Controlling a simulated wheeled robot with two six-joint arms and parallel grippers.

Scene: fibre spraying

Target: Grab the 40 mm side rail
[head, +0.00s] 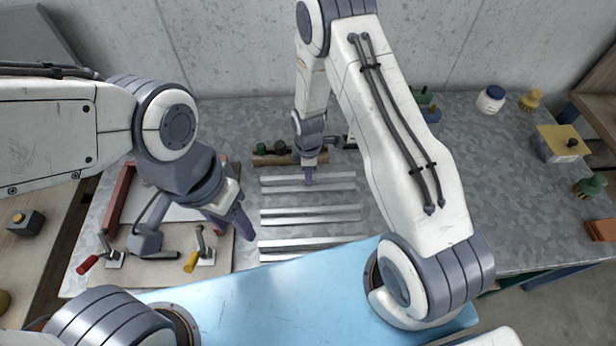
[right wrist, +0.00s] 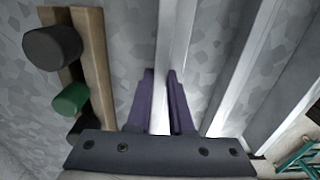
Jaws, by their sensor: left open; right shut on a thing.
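Three silver metal rails lie side by side on the grey table. They are the far rail (head: 335,182), the middle rail (head: 335,214) and the near rail (head: 330,242). No width marks are readable, so I cannot tell by label which is 40 mm. My right gripper (head: 309,177) is shut on the far rail, near its middle. In the right wrist view this rail (right wrist: 171,60) runs between the two purple fingers (right wrist: 160,100). The rail appears to be at table level. My left gripper (head: 243,226) is open and empty, above the right edge of the fixture board.
A wooden block (head: 262,160) with dark and green knobs stands just behind the far rail. The fixture board (head: 222,258) at left carries toggle clamps with red (head: 88,264) and yellow (head: 191,262) handles.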

